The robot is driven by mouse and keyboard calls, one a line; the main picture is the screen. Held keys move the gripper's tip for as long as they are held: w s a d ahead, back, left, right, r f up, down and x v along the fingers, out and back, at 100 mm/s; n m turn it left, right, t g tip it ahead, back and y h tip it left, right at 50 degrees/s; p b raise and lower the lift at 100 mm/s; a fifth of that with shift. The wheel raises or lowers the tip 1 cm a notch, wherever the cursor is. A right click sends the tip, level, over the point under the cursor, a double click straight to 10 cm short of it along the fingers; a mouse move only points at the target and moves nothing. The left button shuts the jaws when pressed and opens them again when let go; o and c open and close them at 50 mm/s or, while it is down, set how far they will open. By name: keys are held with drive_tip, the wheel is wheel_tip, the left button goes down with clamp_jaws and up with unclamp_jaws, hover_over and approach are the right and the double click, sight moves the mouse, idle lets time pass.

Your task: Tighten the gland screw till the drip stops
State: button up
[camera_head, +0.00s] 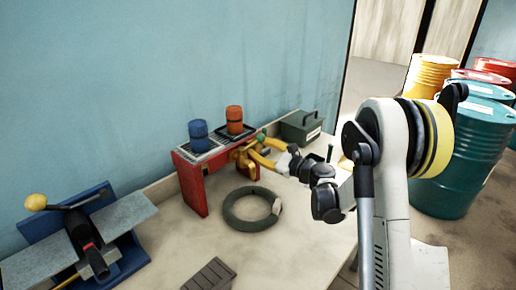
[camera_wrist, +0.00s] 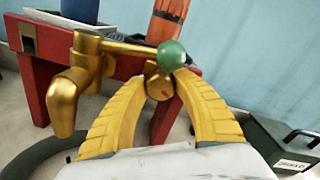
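The gland screw (camera_wrist: 159,86) is a round brass knob with a small red mark, on the red stand's front. My gripper (camera_wrist: 162,82) has its two yellow fingers on either side of it, tips close against its sides. They look shut on it, though the contact is partly hidden. The brass tap (camera_wrist: 78,85) with its downward spout is left of the fingers. Its lever ends in a green ball (camera_wrist: 174,54) just above the right fingertip. In the head view my gripper (camera_head: 258,149) reaches the tap from the right. No drip can be made out.
The red stand (camera_head: 190,185) carries a blue container (camera_head: 199,135) and an orange container (camera_head: 234,120). A dark ring (camera_head: 233,221) lies on the bench below. A green box (camera_head: 302,126) stands behind right. A blue-framed device (camera_head: 84,236) is at left. Drums stand at far right.

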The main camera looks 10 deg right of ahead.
drive_tip(key=shift+m+b, duration=0.65)
drive_tip(key=shift+m, duration=2.15)
drive_tip(key=o, duration=1.2)
drive_tip(key=shift+d, duration=0.1)
drive_tip(key=v, duration=1.2)
